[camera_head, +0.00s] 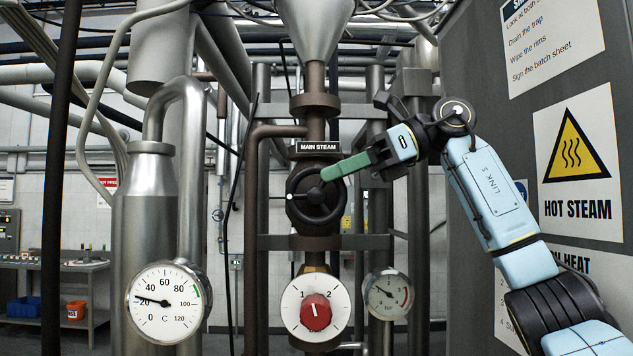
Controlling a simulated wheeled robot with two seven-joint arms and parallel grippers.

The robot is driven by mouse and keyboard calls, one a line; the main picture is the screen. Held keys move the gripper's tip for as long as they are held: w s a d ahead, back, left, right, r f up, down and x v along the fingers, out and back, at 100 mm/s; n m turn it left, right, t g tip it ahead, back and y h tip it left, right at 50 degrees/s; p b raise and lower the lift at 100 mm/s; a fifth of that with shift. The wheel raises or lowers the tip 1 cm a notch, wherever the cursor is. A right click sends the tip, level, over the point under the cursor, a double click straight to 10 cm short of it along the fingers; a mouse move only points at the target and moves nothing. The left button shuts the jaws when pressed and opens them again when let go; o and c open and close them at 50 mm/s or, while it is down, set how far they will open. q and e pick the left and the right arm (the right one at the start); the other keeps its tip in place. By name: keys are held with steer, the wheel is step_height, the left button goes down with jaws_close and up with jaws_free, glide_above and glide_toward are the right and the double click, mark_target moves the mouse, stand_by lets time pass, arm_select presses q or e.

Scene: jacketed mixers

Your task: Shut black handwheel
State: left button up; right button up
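The black handwheel (303,205) is mounted on a brown vertical pipe in the middle of the head view. A "MAIN STEAM" sign (318,147) sits just above it. My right gripper (326,175) reaches in from the right, its green fingers across the wheel's upper right part. The fingers overlap in this view, so I cannot tell whether they are apart or whether they touch the wheel. They hide part of the rim. My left gripper is not in view.
Below the wheel is a red knob (316,312) on a white dial marked 1 and 2. A temperature gauge (166,303) is at the lower left, a pressure gauge (389,294) to the right. A grey panel (487,120) with a "HOT STEAM" sign (577,165) stands at right.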

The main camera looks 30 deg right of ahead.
mark_target(317, 181)
steer(key=shift+x, duration=1.8)
jaws_close()
